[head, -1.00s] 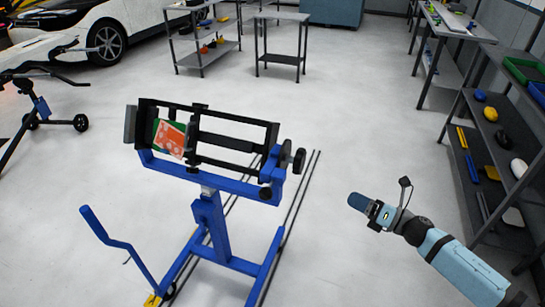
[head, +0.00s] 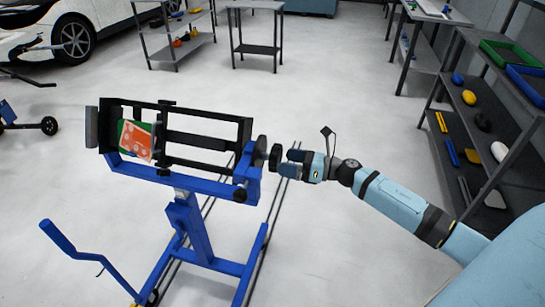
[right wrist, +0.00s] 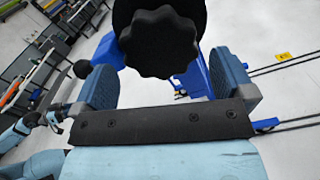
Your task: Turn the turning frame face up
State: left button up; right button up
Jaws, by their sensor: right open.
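The turning frame is a black rectangular frame (head: 205,118) on a blue stand (head: 187,222), left of centre in the head view. An orange-and-green panel (head: 137,140) sits at its left end. A black knob (head: 275,157) is on its right end; in the right wrist view the lobed knob (right wrist: 160,42) fills the top middle. My right gripper (head: 287,162) is open, its blue fingers on either side of the knob's near end. Whether they touch it cannot be told. My left gripper is not in view.
Floor rails (head: 268,225) run beside the stand. Shelves with tools and bins (head: 485,120) line the right side. A small table (head: 255,45) and a car (head: 60,30) stand behind.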

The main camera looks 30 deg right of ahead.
aim_at(280, 159)
jog(key=x, duration=0.4)
jog(key=shift+w, duration=0.1)
jog(key=shift+w+a, duration=0.35)
jog(key=c, duration=1.1)
jog(key=shift+p, duration=0.3)
